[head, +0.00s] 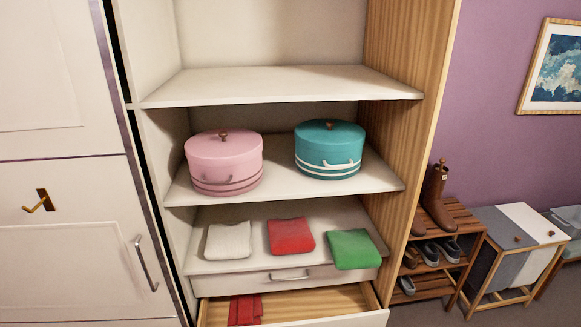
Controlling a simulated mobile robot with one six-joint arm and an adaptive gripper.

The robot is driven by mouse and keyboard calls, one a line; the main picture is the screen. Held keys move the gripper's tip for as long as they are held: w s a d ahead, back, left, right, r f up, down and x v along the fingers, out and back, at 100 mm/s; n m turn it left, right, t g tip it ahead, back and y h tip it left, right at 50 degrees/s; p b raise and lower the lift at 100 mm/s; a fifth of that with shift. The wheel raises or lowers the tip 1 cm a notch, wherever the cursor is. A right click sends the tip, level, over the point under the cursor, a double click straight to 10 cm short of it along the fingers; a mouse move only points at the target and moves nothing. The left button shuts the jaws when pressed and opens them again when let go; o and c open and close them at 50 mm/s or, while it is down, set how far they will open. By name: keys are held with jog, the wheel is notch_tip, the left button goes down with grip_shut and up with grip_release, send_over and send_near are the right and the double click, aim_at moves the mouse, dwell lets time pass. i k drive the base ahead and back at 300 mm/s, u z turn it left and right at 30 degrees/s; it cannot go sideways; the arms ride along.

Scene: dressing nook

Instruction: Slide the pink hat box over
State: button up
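The pink hat box (224,163) is round, with a lid, a small brown knob and a grey handle on its front. It stands upright on the left part of the middle shelf (275,185). A teal hat box (329,150) with white stripes and a pale handle stands to its right on the same shelf, with a gap between them. My gripper is not in the head view.
The upper shelf (285,84) is empty. Below lie folded white (229,241), red (291,236) and green (353,249) cloths. An open drawer (340,304) juts out at the bottom. A shoe rack (450,245) stands to the right.

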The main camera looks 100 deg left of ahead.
aim_at(238, 179)
jog(key=u, duration=0.15)
jog(key=i, duration=0.65)
jog(key=u, duration=1.45)
jog(key=k, duration=0.2)
jog(key=u, duration=2.15)
